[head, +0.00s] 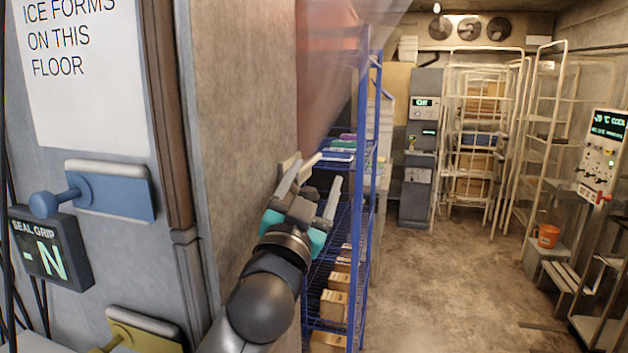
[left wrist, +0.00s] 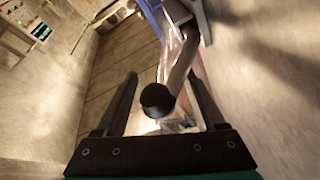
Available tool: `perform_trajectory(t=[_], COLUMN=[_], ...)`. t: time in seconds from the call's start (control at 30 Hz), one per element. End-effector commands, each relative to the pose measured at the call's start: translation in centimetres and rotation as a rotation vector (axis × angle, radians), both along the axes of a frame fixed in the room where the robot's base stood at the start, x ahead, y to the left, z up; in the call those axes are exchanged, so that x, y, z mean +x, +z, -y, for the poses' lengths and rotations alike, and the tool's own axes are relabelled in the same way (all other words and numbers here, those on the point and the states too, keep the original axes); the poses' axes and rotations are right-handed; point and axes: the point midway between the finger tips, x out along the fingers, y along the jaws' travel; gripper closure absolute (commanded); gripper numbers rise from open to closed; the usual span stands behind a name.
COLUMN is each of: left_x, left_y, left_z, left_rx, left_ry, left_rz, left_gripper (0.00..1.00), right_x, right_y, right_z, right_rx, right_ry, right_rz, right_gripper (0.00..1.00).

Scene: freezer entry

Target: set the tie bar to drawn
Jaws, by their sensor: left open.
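My left gripper (head: 314,176) is open at the edge of the wall, in front of the blue shelf rack in the head view. In the left wrist view, a grey bar with a dark round knob (left wrist: 158,99) comes down from the top, and the knob appears between the two open fingers. I cannot tell whether the fingers touch it, and nothing labels it as the tie bar. In the head view this bar is not clearly visible. My right gripper is in neither view.
On the left wall are a blue lever plate (head: 118,193), a yellow one (head: 150,335), a "SEAL GRIP" display (head: 48,250) and a white sign (head: 85,75). The blue rack (head: 364,190) stands close beyond my gripper. The floor (head: 450,280) to the right is mostly clear.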

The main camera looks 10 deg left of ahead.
Motion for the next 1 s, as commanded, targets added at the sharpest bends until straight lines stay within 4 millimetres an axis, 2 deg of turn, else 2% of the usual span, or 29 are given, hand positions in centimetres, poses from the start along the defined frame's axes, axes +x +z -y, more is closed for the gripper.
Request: perform_trajectory(t=[0.07, 0.67, 1.0], left_x=[-0.01, -0.02, -0.01], left_y=[0.00, -0.08, -0.16], left_z=[0.01, 0.06, 0.09], left_rx=[0.000, 0.000, -0.002], left_ry=[0.000, -0.002, -0.004], left_rz=[0.000, -0.002, -0.004], left_gripper=[0.32, 0.99, 1.00], right_x=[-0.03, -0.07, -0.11], right_y=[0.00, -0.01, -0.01], right_z=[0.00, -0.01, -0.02], right_rx=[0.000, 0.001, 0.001], right_ry=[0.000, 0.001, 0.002], right_rz=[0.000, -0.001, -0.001], right_gripper=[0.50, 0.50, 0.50])
